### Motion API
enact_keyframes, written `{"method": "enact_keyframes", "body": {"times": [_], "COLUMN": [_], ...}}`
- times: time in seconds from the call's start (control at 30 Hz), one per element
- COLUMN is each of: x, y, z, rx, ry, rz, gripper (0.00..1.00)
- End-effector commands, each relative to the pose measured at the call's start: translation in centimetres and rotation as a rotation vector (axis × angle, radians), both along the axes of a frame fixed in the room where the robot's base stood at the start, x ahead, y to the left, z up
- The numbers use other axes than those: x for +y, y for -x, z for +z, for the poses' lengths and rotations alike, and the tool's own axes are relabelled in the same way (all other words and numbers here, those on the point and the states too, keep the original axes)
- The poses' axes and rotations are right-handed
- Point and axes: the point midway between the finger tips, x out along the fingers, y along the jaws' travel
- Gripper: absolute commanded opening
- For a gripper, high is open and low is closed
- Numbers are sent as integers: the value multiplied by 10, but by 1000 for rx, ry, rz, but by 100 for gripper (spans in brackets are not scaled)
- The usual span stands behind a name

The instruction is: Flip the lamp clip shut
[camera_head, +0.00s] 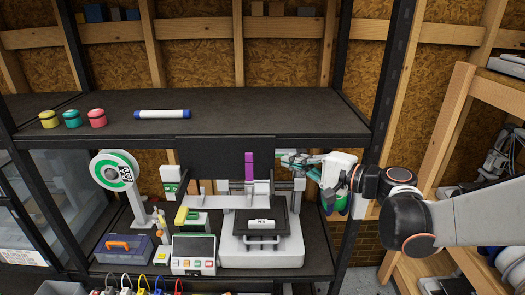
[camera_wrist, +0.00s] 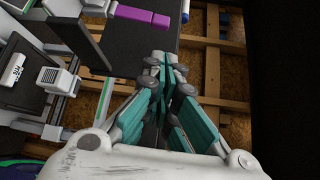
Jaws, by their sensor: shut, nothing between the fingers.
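A purple upright piece (camera_head: 249,167), which I take for the lamp clip, stands above the printer's light crossbar, in front of the dark shelf edge. It also shows at the top of the wrist view (camera_wrist: 140,14), with a shorter end block at its right. My gripper (camera_head: 284,160) is a little to the right of the purple piece, apart from it. In the wrist view my gripper's teal-padded fingers (camera_wrist: 165,62) meet at the tips with nothing between them. The purple piece's lower end is too small to make out clearly.
The printer (camera_head: 262,246) with its dark bed stands below. A green-and-white spool (camera_head: 114,171) and small control box (camera_head: 194,254) stand left. The upper shelf (camera_head: 250,105) holds a marker (camera_head: 162,114) and several small jars. A black rack post (camera_head: 380,90) rises near my arm.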

Motion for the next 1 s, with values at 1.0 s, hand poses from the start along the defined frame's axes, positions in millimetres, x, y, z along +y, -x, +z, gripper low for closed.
{"method": "enact_keyframes", "body": {"times": [1.0], "x": [76], "y": [-64], "z": [-11], "rx": [0], "ry": [1], "rz": [0], "gripper": [0]}}
